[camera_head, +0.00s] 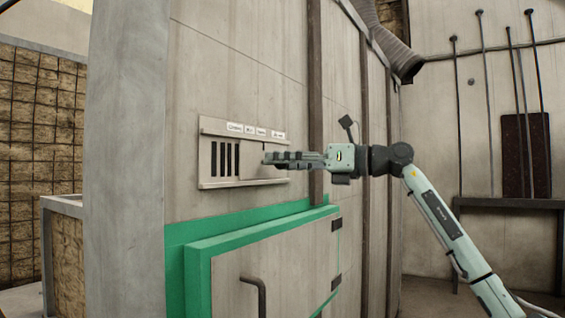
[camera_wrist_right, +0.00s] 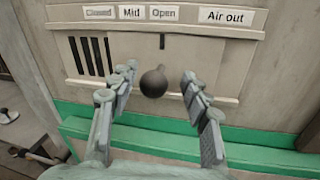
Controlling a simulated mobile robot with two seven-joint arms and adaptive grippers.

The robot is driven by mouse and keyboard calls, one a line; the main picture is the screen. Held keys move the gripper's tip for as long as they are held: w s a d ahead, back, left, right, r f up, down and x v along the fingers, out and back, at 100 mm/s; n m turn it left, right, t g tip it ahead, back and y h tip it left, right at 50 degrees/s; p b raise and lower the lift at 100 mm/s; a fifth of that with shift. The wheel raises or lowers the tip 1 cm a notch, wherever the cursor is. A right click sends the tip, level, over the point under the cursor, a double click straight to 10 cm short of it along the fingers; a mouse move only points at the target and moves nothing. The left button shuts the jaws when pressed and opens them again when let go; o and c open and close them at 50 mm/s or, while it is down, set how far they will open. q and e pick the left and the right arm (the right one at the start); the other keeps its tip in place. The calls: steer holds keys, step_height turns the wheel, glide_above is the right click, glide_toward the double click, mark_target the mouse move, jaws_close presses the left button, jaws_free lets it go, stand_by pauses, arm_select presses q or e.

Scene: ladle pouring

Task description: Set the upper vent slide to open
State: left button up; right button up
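The vent (camera_head: 205,163) is a pale panel on the grey wall with dark upright slots bared at its left. The slide plate (camera_head: 251,160) covers the part right of the slots. In the right wrist view, the plate's dark tick (camera_wrist_right: 162,41) stands below the "Open" label (camera_wrist_right: 164,13). A round dark knob (camera_wrist_right: 153,82) sticks out from the plate. My right gripper (camera_wrist_right: 159,76) is open, its fingers on either side of the knob, apparently with gaps. In the head view, my right gripper (camera_head: 268,158) hides the knob. My left gripper is out of view.
"Closed" (camera_wrist_right: 99,13), "Mid" (camera_wrist_right: 131,12) and "Air out" (camera_wrist_right: 225,17) labels line the vent's top. Below is a green-framed door (camera_head: 235,275) with a dark handle (camera_head: 254,290). Dark posts (camera_head: 316,100) run up the wall; a bench (camera_head: 510,203) stands at the right.

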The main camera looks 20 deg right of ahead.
steer(key=v, duration=1.2)
steer(key=shift+a, duration=0.1)
